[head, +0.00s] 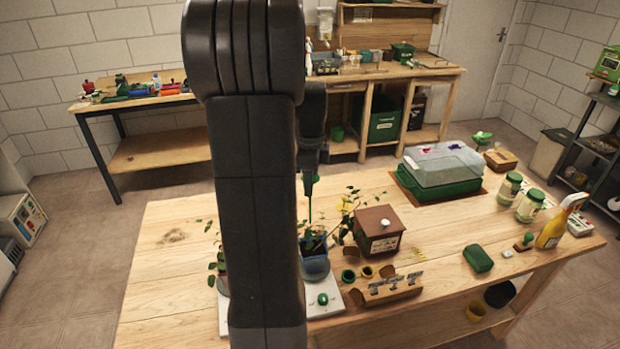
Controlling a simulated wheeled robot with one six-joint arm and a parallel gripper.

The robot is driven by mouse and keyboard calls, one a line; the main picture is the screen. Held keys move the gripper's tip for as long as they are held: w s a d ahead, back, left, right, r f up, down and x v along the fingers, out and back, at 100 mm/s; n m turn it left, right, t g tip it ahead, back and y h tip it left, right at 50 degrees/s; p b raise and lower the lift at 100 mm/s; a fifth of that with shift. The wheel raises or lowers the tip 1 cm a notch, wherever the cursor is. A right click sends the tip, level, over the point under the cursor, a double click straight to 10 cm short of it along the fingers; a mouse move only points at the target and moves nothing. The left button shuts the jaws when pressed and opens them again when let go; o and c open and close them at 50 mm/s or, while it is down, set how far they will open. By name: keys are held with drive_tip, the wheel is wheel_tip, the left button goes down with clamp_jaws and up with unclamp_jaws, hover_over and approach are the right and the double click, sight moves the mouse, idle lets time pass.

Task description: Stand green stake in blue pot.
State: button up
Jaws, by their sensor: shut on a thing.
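The blue pot (315,268) stands on a pale board on the wooden table, just right of my arm, with a leafy plant in it. My gripper (310,176) points down above this pot and is shut on the green stake (309,204). The stake hangs about upright below the gripper. Its lower end reaches down among the leaves over the pot, and I cannot tell whether it touches the soil. My dark arm covers part of the table left of the pot.
A brown box (379,231) stands right of the pot. A label holder (388,288), small cups and a green knob (322,299) are in front. Another plant (215,258) is partly hidden behind my arm. The table's left side is clear.

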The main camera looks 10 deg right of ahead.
drive_tip(key=shift+f+b, duration=3.9)
drive_tip(key=shift+f, duration=1.65)
drive_tip(key=o, duration=1)
drive_tip(key=shift+r, duration=0.1)
wheel_tip(320, 180, up, 14)
drive_tip(key=shift+f+b, duration=0.2)
drive_tip(key=shift+b, duration=0.1)
